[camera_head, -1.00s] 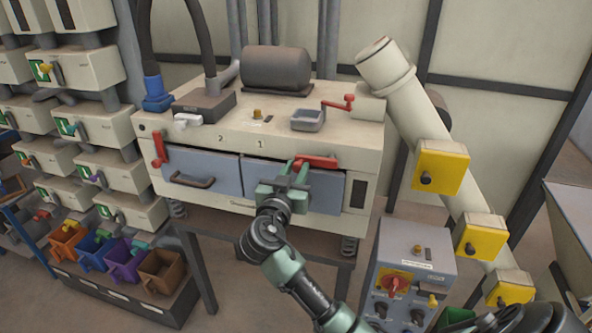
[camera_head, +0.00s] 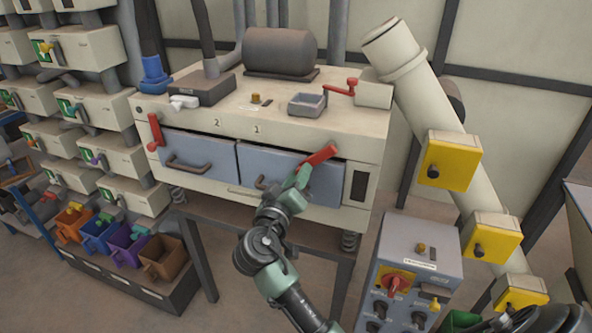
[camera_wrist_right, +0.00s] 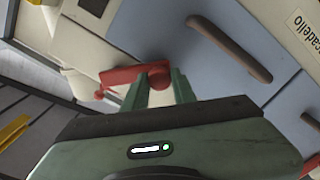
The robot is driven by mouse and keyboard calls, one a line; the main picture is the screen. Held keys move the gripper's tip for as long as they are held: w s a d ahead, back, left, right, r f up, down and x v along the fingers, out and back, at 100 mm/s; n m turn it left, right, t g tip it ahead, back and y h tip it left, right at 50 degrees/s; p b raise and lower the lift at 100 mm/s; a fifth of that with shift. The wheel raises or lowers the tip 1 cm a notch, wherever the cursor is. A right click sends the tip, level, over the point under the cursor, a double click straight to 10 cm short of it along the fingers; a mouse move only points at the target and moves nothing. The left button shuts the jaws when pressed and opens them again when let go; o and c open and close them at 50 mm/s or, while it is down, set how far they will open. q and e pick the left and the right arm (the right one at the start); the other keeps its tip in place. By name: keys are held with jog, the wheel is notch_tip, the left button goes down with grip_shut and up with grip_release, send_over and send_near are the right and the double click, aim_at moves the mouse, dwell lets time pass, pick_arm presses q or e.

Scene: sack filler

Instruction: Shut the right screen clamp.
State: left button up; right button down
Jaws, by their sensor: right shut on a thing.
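The right screen clamp (camera_head: 320,155) is a red lever at the upper right of the front of the cream screen machine (camera_head: 290,135). Its lever slants, upper end to the right and lower left end at my fingers. My right gripper (camera_head: 303,174) is shut on that lower end, in front of the right grey drawer (camera_head: 262,170). In the right wrist view the red lever (camera_wrist_right: 125,76) has its rounded end between the green fingers (camera_wrist_right: 158,84). The left screen clamp (camera_head: 156,132) is a red lever standing nearly upright at the left. My left gripper is out of view.
A grey control box (camera_head: 415,255) with a red knob stands at the lower right. A sloping cream pipe (camera_head: 420,90) with yellow boxes (camera_head: 450,160) runs beside the machine. Small coloured bins (camera_head: 125,250) sit at the lower left.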

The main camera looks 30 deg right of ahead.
jog(key=shift+s+d+f+n+p, duration=0.5)
jog(key=shift+s+n+p, duration=0.2)
jog(key=shift+n, duration=0.9)
jog(key=shift+s+d+f+n+p, duration=0.35)
jog(key=shift+s+d+n+p, duration=0.35)
jog(key=shift+n, duration=0.9)
jog(key=shift+s+d+f+n+p, duration=0.5)
jog(key=shift+s+n+p, duration=0.2)
jog(key=shift+n, duration=0.9)
jog(key=c, duration=1.1)
grip_release()
jog(key=shift+c, duration=0.2)
